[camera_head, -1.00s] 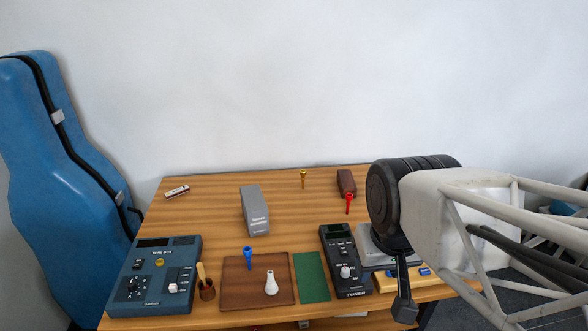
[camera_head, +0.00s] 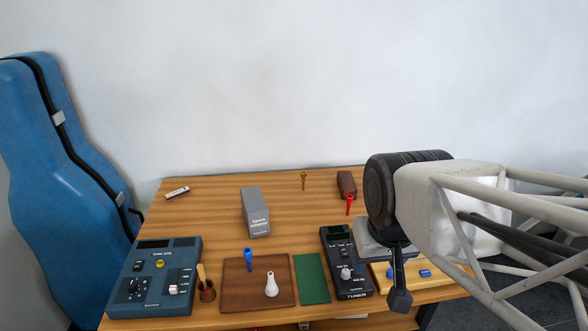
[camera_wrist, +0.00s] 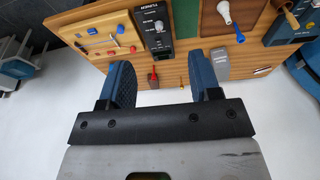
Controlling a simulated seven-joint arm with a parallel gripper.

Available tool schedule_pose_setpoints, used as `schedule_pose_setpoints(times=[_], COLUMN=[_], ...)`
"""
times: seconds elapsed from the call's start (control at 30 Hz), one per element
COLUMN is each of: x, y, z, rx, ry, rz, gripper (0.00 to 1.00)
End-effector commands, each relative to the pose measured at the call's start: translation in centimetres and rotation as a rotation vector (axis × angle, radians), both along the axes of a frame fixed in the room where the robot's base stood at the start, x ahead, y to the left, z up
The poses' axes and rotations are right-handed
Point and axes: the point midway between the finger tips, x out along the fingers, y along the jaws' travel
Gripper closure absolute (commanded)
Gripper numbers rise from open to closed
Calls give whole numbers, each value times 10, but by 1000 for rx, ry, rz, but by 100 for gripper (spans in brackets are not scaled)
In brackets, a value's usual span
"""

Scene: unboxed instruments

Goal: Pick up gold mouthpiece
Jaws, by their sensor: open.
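The gold mouthpiece (camera_head: 304,180) stands upright on the wooden table near its back edge, right of the middle. In the wrist view the gold mouthpiece (camera_wrist: 181,83) shows small, between my two fingers in the picture but well beyond them. My gripper (camera_head: 400,299) is at the table's front right, far from the mouthpiece. The wrist view shows the fingers of my gripper (camera_wrist: 164,75) spread apart with nothing between them.
A red mouthpiece (camera_head: 348,203) and a brown box (camera_head: 346,183) stand right of the gold one. A grey box (camera_head: 255,212) is to its left. The tuner (camera_head: 346,265), blue mouthpiece (camera_head: 248,258) and white mouthpiece (camera_head: 271,284) are nearer the front. Bare table surrounds the gold mouthpiece.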

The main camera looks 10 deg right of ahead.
Motion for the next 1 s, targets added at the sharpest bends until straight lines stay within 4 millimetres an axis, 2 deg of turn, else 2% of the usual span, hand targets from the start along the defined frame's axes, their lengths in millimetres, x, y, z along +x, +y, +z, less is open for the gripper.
schedule_pose_setpoints(times=[0.17, 0.53, 1.0], x=[40, 156, 303], y=[-3, -9, -13], z=[1, 0, -25], rx=[-13, -39, -53], ry=[-45, -195, -389], rz=[-3, 2, 27], gripper=[43, 43, 43])
